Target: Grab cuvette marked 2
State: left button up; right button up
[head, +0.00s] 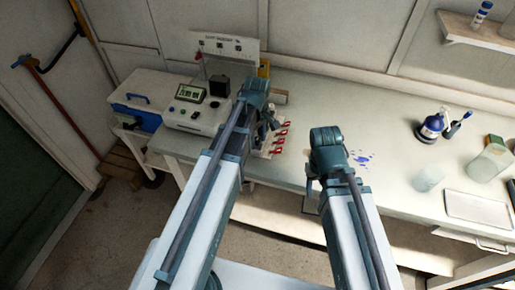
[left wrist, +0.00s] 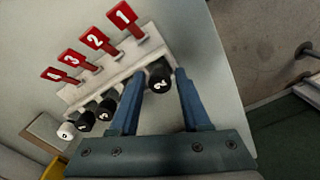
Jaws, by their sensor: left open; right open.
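In the left wrist view, a white rack (left wrist: 96,82) carries red tags numbered 1 (left wrist: 122,15), 2 (left wrist: 97,38), 3 (left wrist: 75,59) and 4 (left wrist: 53,75). A black-capped cuvette (left wrist: 160,78) with a mark that looks like a 2 shows between the open fingers of my left gripper (left wrist: 157,88). The fingers stand on either side of it; contact is unclear. In the head view my left gripper (head: 267,128) is over the rack's red tags (head: 280,135). My right gripper (head: 312,184) is open and empty at the bench's front edge.
An instrument with a green display (head: 190,93) stands left of the rack, with a blue box (head: 136,103) beyond. Bottles (head: 432,125), beakers (head: 489,163) and a tray (head: 477,209) are at the right of the bench (head: 390,180). Blue spots mark the middle.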

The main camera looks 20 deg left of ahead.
jog(key=shift+r, duration=0.1)
pick_arm(q)
grip_shut()
jog(key=shift+r, duration=0.15)
